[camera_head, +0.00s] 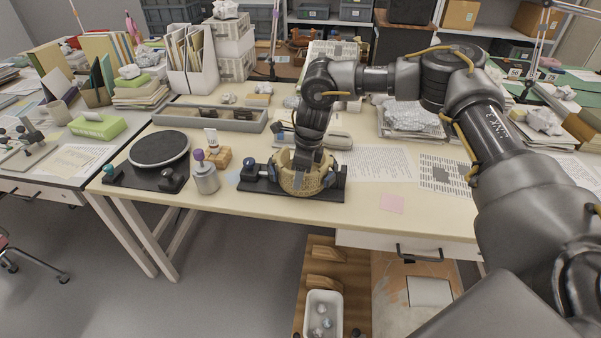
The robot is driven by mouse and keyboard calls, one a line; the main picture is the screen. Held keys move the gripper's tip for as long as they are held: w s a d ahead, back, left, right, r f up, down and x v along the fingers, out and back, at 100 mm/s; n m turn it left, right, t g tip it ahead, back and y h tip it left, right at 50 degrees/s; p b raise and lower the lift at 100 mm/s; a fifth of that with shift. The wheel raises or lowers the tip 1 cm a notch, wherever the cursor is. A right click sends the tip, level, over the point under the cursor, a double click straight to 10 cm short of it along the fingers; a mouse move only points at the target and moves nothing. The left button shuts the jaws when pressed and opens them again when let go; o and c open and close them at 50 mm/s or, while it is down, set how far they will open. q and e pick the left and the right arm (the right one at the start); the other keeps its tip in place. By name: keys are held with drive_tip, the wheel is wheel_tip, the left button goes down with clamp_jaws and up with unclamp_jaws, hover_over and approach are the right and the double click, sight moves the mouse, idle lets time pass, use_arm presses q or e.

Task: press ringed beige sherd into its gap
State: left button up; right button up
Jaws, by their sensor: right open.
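A beige ribbed vessel (289,183) sits in a black holder (256,188) near the front edge of the table, with clamp pads at its sides. My right gripper (308,172) reaches down from above onto the vessel, over its rim and opening. It is open, and its fingers overlap the vessel in this view. I cannot make out the ringed beige sherd apart from the vessel. The gap is hidden or too small to tell. My left gripper is not in view.
A grey bottle with a purple top (206,180) and a round dark turntable (159,149) stand left of the holder. A long grey tray (213,115) lies behind.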

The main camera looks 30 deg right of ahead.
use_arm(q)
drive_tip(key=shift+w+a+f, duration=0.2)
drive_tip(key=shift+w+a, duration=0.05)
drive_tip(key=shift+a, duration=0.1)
use_arm(e)
wheel_tip(320, 180, up, 11)
drive_tip(key=s+d, duration=0.1)
drive_tip(key=shift+d+f, duration=0.2)
drive_tip(key=shift+d, duration=0.1)
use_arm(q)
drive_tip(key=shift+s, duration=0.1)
